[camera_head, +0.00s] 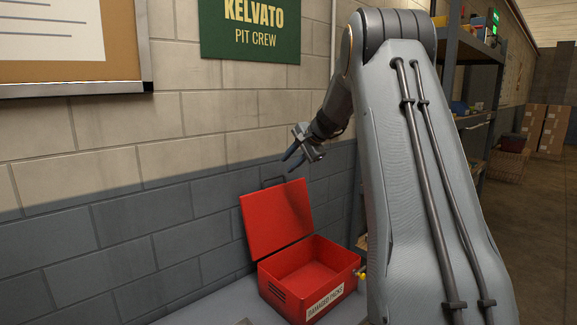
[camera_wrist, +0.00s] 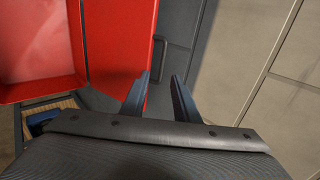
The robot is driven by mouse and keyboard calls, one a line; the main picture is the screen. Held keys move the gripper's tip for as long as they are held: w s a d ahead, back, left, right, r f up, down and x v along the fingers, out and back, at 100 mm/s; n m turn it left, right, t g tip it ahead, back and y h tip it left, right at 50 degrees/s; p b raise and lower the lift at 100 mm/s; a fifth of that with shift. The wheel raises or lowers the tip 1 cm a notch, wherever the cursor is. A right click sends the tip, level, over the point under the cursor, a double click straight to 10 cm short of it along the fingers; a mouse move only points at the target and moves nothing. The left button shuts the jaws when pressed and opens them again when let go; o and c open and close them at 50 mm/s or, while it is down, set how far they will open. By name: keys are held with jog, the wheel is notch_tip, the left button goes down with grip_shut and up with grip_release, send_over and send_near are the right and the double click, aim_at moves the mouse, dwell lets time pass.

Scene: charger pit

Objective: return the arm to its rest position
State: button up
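My arm stands large on the right side of the head view, raised and bent at the top. My gripper (camera_head: 291,162) hangs out to the left of it, above the open lid of the red box. In the wrist view my gripper (camera_wrist: 160,92) shows two dark fingers spread apart, with nothing between them. The red box (camera_head: 333,258) stands open on the bench below, marked "DAMAGED PACKS", and the part of its inside that I see looks empty. Its raised lid (camera_head: 275,222) leans back toward the wall. The box also shows in the wrist view (camera_wrist: 40,92).
A grey and cream block wall (camera_head: 150,215) runs behind the bench, with a green sign (camera_head: 250,28) and a cork board (camera_head: 70,45) on it. Loaded shelves (camera_head: 472,120) stand behind my arm. Cardboard boxes (camera_head: 546,128) are far off at right.

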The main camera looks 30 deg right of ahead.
dwell(0.3)
jog(key=s+a+f+n+g, duration=0.25)
jog(key=s+a+f, duration=0.25)
jog(key=s+a, duration=0.3)
jog(key=s+a+f+n+g, duration=0.2)
jog(key=s+a+f+n, duration=0.2)
jog(key=s+a+f, duration=0.3)
jog(key=s+a+f+n+g, duration=0.1)
jog(key=s+a+f+n, duration=0.1)
jog(key=s, duration=0.7)
jog(key=s+a+f+n+g+h, duration=0.1)
jog(key=s+a+f+n, duration=0.2)
jog(key=s, duration=0.7)
jog(key=s+a+f+n+g+h, duration=0.1)
jog(key=s+a+f+n, duration=0.2)
jog(key=s, duration=0.7)
jog(key=a, duration=0.2)
jog(key=shift+s+a+f+n+g, duration=0.25)
jog(key=shift+a+n+g, duration=0.1)
jog(key=shift+a, duration=0.05)
